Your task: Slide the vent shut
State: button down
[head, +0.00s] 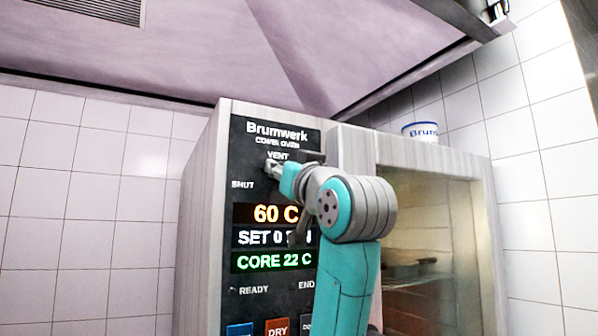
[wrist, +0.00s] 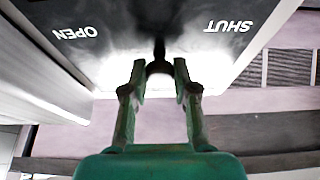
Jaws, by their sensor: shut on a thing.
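The oven's black control panel (head: 240,140) carries the label VENT at the top, with SHUT at its left. The OPEN label is hidden behind my arm in the head view. My gripper (head: 272,168) is at the panel just below VENT. In the wrist view, my gripper (wrist: 160,75) has its two fingers on either side of the small dark vent knob (wrist: 158,67) and is shut on it. The wrist view is upside down, with OPEN at left and SHUT at right. The knob stands between the two labels, roughly midway.
The oven's glass door (head: 430,240) is right of the panel, with a rack inside. Displays read 60 C and CORE 22 C; the SET line is partly hidden. A white tub (head: 421,130) stands on the oven. A hood (head: 200,50) hangs above.

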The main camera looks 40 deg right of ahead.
jog(key=shift+w+a, duration=0.2)
jog(key=shift+a, duration=0.55)
jog(key=shift+w+a, duration=0.2)
jog(key=shift+a, duration=0.5)
jog(key=c, duration=0.9)
grip_release()
jog(key=shift+a, duration=0.2)
jog(key=shift+s+f, duration=0.2)
jog(key=shift+s, duration=0.25)
jog(key=v, duration=1.1)
jog(key=shift+a, duration=0.15)
